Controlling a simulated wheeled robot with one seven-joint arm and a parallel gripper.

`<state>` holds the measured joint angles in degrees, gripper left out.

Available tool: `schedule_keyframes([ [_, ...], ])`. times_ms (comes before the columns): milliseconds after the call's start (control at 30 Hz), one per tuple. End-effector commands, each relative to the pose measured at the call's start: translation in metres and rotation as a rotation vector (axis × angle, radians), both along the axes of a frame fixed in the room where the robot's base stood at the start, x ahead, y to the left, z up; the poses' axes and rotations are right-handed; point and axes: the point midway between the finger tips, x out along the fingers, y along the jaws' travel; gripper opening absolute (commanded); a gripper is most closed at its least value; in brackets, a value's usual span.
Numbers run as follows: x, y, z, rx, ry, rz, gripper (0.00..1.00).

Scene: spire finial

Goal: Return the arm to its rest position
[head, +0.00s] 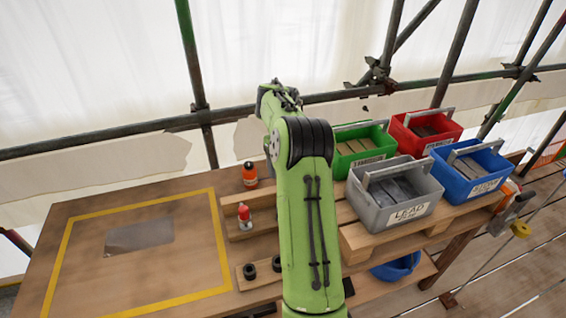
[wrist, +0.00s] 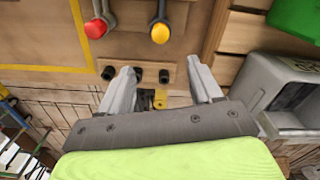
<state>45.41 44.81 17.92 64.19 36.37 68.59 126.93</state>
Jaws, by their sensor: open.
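My green arm (head: 306,215) rises through the middle of the head view and bends at a black-banded joint. My gripper (wrist: 163,80) shows in the wrist view with its two grey fingers spread apart and nothing between them. It is above the bench near several small black cylinders on a wooden strip. In the head view the fingers are hidden behind the arm.
A grey bin (head: 395,195) labelled LEAD, a green bin (head: 362,146), a red bin (head: 424,132) and a blue bin (head: 468,170) stand at right. The yellow-outlined bench area (head: 190,260) is mostly clear. Scaffold poles cross behind.

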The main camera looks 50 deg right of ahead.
Motion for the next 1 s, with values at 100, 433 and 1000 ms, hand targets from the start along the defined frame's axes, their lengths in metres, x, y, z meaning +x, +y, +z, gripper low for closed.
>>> schedule_keyframes([
  [100, 0.000, 0.000, 0.001, 0.001, 0.001, 0.000, 0.64],
  [433, 0.000, 0.000, 0.000, 0.000, 0.000, 0.000, 0.64],
  [1000, -0.022, 0.151, 0.126, -0.254, 0.010, 1.300, 0.64],
])
